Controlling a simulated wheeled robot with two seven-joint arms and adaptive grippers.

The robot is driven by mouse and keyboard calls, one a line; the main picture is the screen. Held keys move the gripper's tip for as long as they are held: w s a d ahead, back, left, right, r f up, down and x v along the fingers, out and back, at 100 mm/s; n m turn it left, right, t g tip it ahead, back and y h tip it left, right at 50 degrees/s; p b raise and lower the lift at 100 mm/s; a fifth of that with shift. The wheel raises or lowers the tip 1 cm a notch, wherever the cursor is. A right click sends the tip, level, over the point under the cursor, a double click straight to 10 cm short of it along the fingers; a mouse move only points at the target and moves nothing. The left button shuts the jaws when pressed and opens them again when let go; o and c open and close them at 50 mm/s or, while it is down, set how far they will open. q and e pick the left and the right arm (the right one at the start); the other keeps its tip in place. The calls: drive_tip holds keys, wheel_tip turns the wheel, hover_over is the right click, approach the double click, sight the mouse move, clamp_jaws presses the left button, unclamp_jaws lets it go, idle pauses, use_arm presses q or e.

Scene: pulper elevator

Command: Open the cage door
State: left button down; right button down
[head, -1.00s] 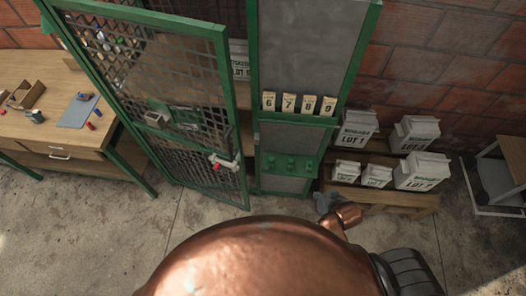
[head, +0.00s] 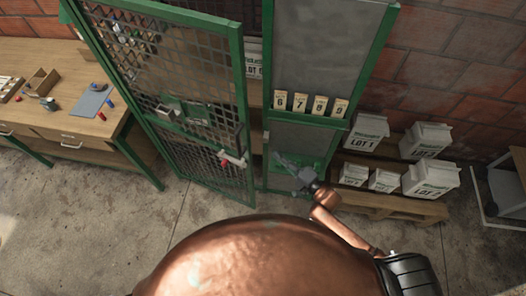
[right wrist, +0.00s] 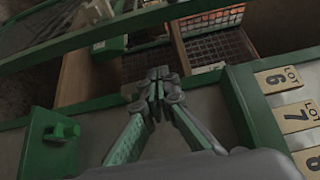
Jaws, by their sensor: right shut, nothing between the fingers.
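The cage door (head: 196,122) is a green frame with dark mesh, left of centre in the head view. It stands ajar, with a narrow gap between its right edge and the green post. A pale latch handle with a red end (head: 232,160) sits low on its right side. My left gripper is out of view.
A grey panel (head: 322,55) with numbered tags (head: 311,104) stands right of the door. White lot boxes (head: 432,175) sit on a low wooden stand farther right. A wooden workbench (head: 60,105) is at left. The concrete floor before the door is clear.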

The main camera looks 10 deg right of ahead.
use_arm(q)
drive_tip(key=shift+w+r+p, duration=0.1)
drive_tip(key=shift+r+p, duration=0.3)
use_arm(e)
drive_tip(key=w+a, duration=0.4)
drive_tip(key=a, duration=0.4)
drive_tip(key=shift+w, duration=0.25)
drive_tip(key=shift+s, duration=0.1)
